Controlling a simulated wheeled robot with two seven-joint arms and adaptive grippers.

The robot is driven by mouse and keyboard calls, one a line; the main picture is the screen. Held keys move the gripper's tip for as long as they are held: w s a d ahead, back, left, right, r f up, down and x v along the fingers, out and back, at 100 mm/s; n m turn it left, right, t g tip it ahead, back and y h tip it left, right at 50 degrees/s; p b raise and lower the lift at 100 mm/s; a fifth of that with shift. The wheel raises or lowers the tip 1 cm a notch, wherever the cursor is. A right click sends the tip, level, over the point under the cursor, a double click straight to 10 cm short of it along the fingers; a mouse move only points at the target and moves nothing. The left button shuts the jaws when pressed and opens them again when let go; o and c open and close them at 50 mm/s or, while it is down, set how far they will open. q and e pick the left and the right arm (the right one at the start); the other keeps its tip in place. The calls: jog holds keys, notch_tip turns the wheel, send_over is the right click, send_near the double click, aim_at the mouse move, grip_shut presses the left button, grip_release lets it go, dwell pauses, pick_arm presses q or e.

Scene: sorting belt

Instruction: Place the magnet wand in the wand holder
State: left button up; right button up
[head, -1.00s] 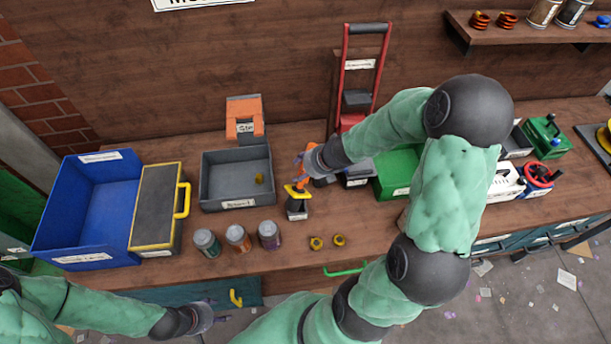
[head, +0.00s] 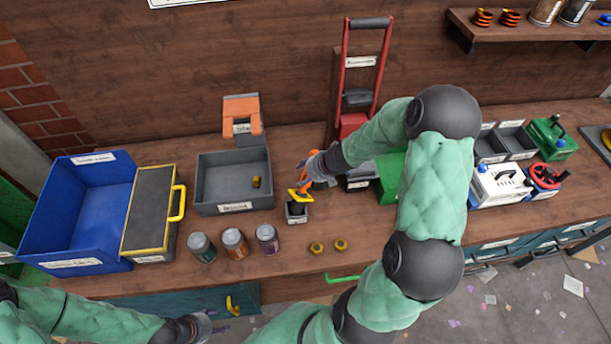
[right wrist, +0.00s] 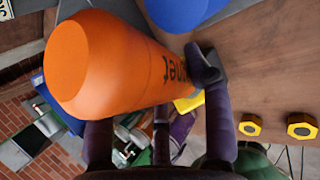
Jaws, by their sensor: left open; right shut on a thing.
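The magnet wand (head: 306,184) has an orange handle, a yellow guard and a dark lower end. My right gripper (head: 311,170) is shut on its handle, and the wand is slightly tilted. The wand holder (head: 297,218) is a small grey labelled block on the bench. The wand's dark end is at the holder's top; I cannot tell how deep it sits. In the right wrist view the orange handle (right wrist: 110,65) fills the left side, with a dark finger against it. My left gripper (head: 208,322) is open and empty near the bench's front edge.
Three jars (head: 235,243) stand left of the holder, and two yellow nuts (head: 316,248) lie to its right. A grey bin (head: 214,199) and a blue bin (head: 50,225) stand further left. A red hand-truck-shaped rack (head: 344,80) stands behind my right gripper.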

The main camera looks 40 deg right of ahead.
jog(key=shift+s+a+f+b, duration=0.15)
jog(key=shift+s+f+b, duration=0.1)
jog(key=shift+f+b, duration=0.35)
jog(key=o, duration=1.2)
jog(key=shift+f, duration=0.1)
jog(key=shift+o, duration=1.2)
jog(key=shift+w+f, duration=0.1)
jog(key=shift+w, duration=0.1)
jog(key=shift+r, duration=0.2)
jog(key=shift+r, duration=0.1)
